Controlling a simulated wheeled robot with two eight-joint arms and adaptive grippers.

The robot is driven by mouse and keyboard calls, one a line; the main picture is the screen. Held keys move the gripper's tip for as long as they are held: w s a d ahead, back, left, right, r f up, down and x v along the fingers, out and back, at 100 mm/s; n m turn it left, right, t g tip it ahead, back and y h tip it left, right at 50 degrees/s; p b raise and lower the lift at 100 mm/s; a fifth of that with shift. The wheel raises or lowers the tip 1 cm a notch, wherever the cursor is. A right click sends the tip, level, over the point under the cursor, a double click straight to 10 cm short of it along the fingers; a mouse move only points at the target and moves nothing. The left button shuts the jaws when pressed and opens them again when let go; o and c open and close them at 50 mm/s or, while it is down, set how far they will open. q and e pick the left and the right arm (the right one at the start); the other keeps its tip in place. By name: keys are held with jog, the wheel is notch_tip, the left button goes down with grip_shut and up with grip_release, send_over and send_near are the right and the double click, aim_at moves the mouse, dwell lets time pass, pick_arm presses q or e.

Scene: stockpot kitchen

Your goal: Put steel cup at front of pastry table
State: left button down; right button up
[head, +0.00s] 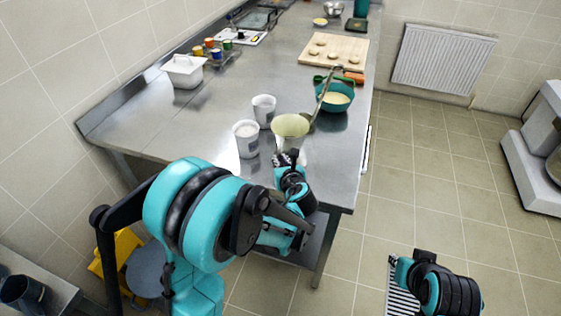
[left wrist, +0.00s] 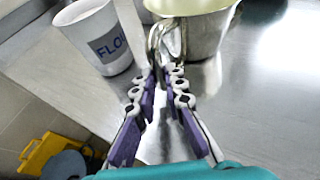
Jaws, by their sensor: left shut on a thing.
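The steel cup (head: 290,124) has a pale yellow-green inside and stands upright near the front end of the steel table (head: 185,125). I cannot tell whether its base touches the tabletop. In the left wrist view the cup (left wrist: 207,35) shows its shiny wall and a looped handle facing me. My left gripper (head: 287,158) is on the near side of the cup. In the left wrist view its purple-padded fingers (left wrist: 163,75) are closed on the cup's handle.
A white flour tub (head: 246,140) stands close left of the cup, with another white tub (head: 264,111) behind. A teal bowl (head: 336,98) with a ladle is behind right. A wooden board (head: 334,50) lies further back. Bare steel lies left of the tubs.

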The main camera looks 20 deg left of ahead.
pick_arm(q)
jog(key=shift+f, duration=0.15)
jog(key=c, duration=1.6)
grip_release()
